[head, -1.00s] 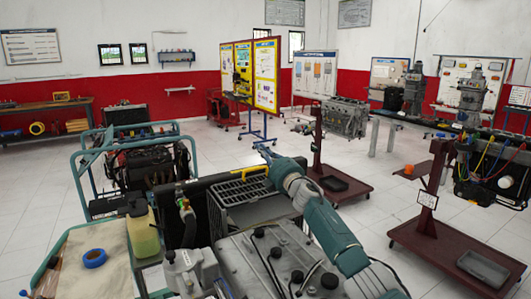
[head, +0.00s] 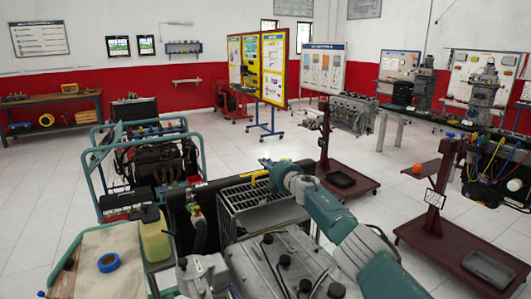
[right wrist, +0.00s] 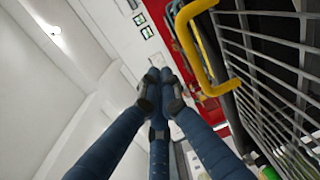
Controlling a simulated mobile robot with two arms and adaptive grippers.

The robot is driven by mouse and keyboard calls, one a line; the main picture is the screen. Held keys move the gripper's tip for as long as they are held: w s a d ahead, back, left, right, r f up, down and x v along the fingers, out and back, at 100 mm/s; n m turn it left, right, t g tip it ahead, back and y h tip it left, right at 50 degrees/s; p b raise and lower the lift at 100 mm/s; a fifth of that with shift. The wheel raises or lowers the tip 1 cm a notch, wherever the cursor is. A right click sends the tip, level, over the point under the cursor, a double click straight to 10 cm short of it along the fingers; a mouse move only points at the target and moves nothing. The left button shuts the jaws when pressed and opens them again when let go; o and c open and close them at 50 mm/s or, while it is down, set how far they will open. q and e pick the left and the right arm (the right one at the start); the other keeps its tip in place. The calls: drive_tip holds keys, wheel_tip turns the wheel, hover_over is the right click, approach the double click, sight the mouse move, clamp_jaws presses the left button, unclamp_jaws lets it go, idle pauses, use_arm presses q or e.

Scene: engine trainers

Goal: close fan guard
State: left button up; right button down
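The fan guard (head: 238,197) is a dark slatted grille on the engine trainer, with a yellow handle (head: 257,177) on its far edge. Its exact angle is hard to tell from the head view. In the right wrist view, the guard's bars (right wrist: 262,85) run down the right side and the yellow handle (right wrist: 192,45) stands out from them. My right gripper (head: 264,163) is beside the handle. In the right wrist view its blue fingers (right wrist: 161,82) come together at the tips with nothing between them, left of the handle and apparently apart from it.
The engine trainer carries a grey engine cover (head: 280,262), a yellowish bottle (head: 154,238) and blue tape (head: 108,262). A teal-framed trainer (head: 150,160) stands behind at left. A maroon engine stand (head: 325,140) is beyond my right arm. Open floor lies between.

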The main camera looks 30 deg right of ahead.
drive_tip(key=shift+w+f+g+p, duration=0.35)
drive_tip(key=shift+f+g+p, duration=0.05)
drive_tip(key=shift+p, duration=0.5)
use_arm(q)
drive_tip(key=r, duration=0.1)
drive_tip(key=w+r, duration=0.1)
drive_tip(key=r, duration=0.1)
drive_tip(key=shift+r+p, duration=0.15)
drive_tip(key=shift+p, duration=0.15)
use_arm(e)
drive_tip(key=shift+w+f, duration=0.1)
drive_tip(key=shift+f, duration=0.2)
drive_tip(key=shift+f, duration=0.1)
